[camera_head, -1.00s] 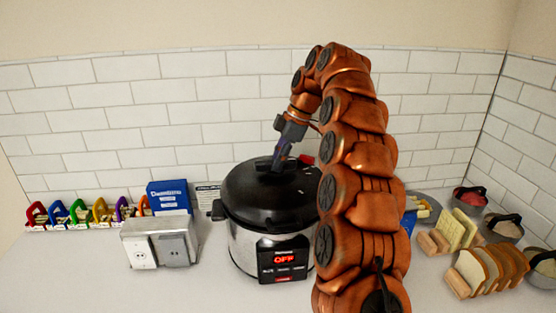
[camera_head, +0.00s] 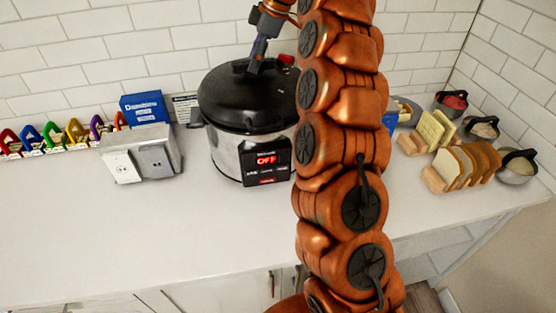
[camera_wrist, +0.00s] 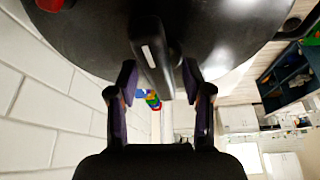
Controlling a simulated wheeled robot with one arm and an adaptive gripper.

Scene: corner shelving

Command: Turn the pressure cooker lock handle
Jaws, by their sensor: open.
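The pressure cooker (camera_head: 232,152) stands on the counter against the tiled wall, with a black lid and a red "OFF" display on its front. Its black lock handle (camera_wrist: 151,55) sits on top of the lid (camera_wrist: 95,30). In the wrist view the handle lies between the two fingers of my gripper (camera_wrist: 156,80), which are open with a gap on each side. In the head view my gripper (camera_head: 258,52) reaches down to the lid top from behind my arm. The handle is mostly hidden there. A red knob (camera_head: 287,60) shows at the lid's right rear.
A grey outlet box (camera_head: 140,155), a blue box (camera_head: 145,107) and several coloured clips (camera_head: 52,135) stand to the left. Bread in a wooden rack (camera_head: 462,166) and several bowls (camera_head: 480,128) stand to the right. The front counter is clear.

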